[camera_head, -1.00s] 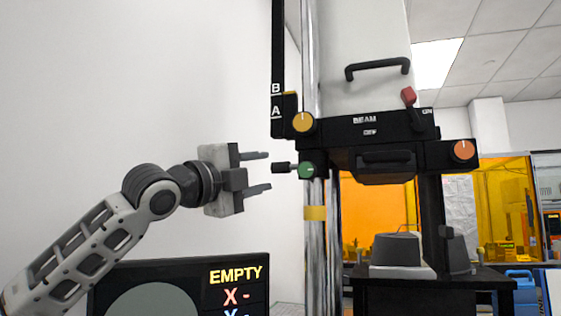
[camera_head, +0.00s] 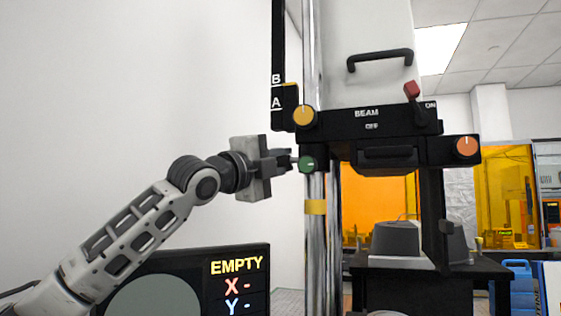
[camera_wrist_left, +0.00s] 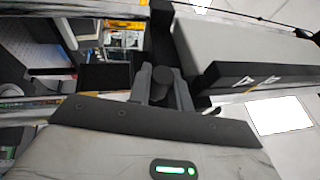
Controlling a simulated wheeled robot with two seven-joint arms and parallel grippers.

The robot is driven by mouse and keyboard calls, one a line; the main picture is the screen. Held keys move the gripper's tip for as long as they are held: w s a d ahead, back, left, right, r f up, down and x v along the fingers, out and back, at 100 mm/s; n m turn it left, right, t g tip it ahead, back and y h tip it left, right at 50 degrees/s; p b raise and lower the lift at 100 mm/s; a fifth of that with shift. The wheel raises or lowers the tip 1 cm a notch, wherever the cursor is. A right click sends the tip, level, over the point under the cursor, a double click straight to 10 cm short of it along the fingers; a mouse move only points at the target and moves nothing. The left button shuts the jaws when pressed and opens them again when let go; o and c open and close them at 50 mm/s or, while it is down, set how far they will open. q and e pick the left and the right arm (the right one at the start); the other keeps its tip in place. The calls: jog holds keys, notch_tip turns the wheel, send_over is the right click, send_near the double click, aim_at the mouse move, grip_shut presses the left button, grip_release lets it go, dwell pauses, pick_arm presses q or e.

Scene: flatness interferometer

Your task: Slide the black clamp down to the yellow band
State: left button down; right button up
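The black clamp sits on the shiny vertical column, just under the beam housing, with a green knob (camera_head: 307,164) on its front and a dark handle sticking out to the left. The yellow band (camera_head: 316,207) is around the column below the clamp, with bare column between them. My left gripper (camera_head: 287,160) is at the handle, level with the green knob. In the left wrist view its fingers lie close on both sides of the dark round handle end (camera_wrist_left: 162,84) and appear shut on it. The right gripper is not in view.
A yellow knob (camera_head: 304,116) and the black A/B scale (camera_head: 278,60) are just above my left gripper. The beam housing (camera_head: 370,130) stands to the right. A screen reading EMPTY (camera_head: 237,265) is below my arm.

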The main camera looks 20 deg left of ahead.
pick_arm(q)
notch_tip(320, 180, down, 5)
jog(key=shift+r+b, duration=0.1)
jog(key=shift+b, duration=0.85)
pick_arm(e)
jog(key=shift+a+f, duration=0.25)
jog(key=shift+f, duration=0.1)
pick_arm(q)
jog(key=c, duration=1.3)
grip_release()
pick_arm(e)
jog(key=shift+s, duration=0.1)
pick_arm(q)
jog(key=shift+s, duration=0.1)
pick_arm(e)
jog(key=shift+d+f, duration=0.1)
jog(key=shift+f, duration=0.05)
